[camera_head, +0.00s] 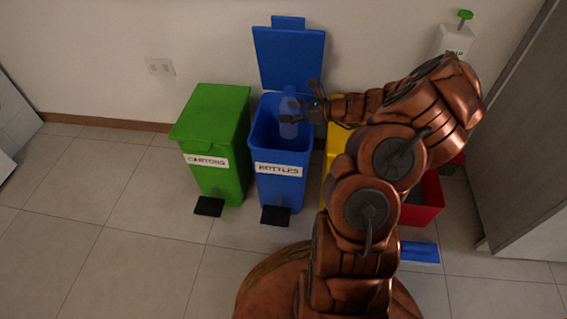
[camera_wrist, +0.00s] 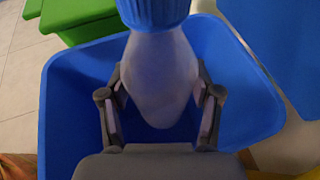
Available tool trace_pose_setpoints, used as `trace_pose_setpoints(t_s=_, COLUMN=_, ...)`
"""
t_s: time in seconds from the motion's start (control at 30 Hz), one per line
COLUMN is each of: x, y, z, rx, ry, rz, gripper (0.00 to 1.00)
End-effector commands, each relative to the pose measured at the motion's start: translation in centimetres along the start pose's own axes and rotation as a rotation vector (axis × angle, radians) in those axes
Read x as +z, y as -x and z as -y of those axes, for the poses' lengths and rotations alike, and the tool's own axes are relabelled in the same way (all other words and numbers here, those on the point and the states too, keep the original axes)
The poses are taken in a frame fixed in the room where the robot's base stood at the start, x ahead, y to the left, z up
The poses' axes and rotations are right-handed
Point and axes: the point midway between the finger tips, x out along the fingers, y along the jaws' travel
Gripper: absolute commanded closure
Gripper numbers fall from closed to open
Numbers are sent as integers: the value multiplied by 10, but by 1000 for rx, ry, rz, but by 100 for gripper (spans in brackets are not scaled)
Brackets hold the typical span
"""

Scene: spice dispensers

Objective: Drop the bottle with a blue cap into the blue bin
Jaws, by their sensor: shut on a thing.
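The bottle (camera_head: 289,113) is pale and translucent, and it is upright in the head view at the mouth of the open blue bin (camera_head: 279,197). In the wrist view the bottle (camera_wrist: 158,75) has a blue cap (camera_wrist: 153,12), and the open blue bin (camera_wrist: 62,110) lies beneath it. My gripper (camera_head: 302,113) is shut on the bottle, with one finger on each side of it in the wrist view (camera_wrist: 160,105). The bin has a white "BOTTLES" label and its lid (camera_head: 289,55) stands raised at the back. How deep the bottle's lower end sits is hard to tell.
A closed green bin (camera_head: 213,130) labelled "CARTONS" stands to the left. A yellow bin (camera_head: 335,140) and a red bin (camera_head: 428,195) are partly hidden behind my arm. A white dispenser (camera_head: 455,40) with a green top is at the back right. The floor at left is clear.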

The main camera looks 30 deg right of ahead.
Motion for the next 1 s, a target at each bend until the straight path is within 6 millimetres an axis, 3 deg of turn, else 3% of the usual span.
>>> trace_pose_setpoints(t_s=0.3, x=0, y=0, z=0, rx=0, ry=0, rz=0, gripper=7)
trace_pose_setpoints(t_s=0.7, x=0, y=4, z=0, rx=0, ry=0, rz=0, gripper=7)
trace_pose_setpoints(t_s=1.0, x=0, y=42, z=1, rx=-3, ry=1, rz=1, gripper=7)
